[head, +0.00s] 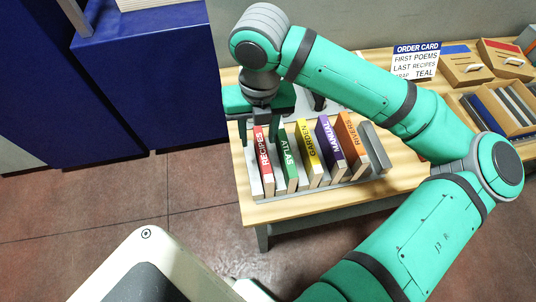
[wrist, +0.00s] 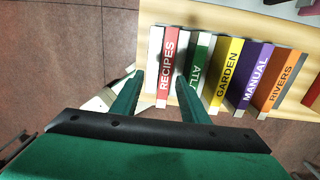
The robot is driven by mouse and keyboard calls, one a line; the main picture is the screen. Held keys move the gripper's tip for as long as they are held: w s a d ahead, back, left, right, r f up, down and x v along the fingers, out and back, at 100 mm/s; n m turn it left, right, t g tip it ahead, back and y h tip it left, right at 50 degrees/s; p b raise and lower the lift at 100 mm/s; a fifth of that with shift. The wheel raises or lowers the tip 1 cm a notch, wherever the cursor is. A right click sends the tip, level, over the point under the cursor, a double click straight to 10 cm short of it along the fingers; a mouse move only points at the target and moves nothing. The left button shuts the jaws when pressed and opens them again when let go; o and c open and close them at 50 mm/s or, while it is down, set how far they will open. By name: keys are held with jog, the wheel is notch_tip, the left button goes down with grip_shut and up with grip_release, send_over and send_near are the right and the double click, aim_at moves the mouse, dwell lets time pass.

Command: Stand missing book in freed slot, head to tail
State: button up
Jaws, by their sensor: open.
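The red RECIPES book (head: 264,150) stands at the left end of a row on the light wood table. The green ATLAS (head: 288,163), yellow GARDEN (head: 309,152), purple MANUAL (head: 330,145) and orange RIVERS (head: 352,145) books follow to its right. My gripper (wrist: 160,98) is open, with its fingers on either side of the red book (wrist: 168,62) in the wrist view; contact cannot be told. In the head view my gripper (head: 261,128) is over the row's left end. The order card (head: 415,60) reads first POEMS, last RECIPES, and TEAL.
A grey end piece (head: 375,147) stands right of RIVERS. At the right, a wooden tray (head: 477,122) holds dark and grey books, with wooden boxes (head: 464,67) behind it. Blue cabinets (head: 75,95) stand at the left. The table's front strip is clear.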

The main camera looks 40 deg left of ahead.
aim_at(263, 152)
jog(key=shift+w+d+h, duration=0.2)
jog(key=shift+d+h, duration=0.1)
jog(key=shift+d, duration=0.15)
jog(key=shift+w+d+f, duration=0.1)
jog(key=shift+d+f, duration=0.05)
jog(key=shift+f, duration=0.2)
notch_tip(263, 152, down, 10)
jog(key=shift+c, duration=0.3)
grip_shut()
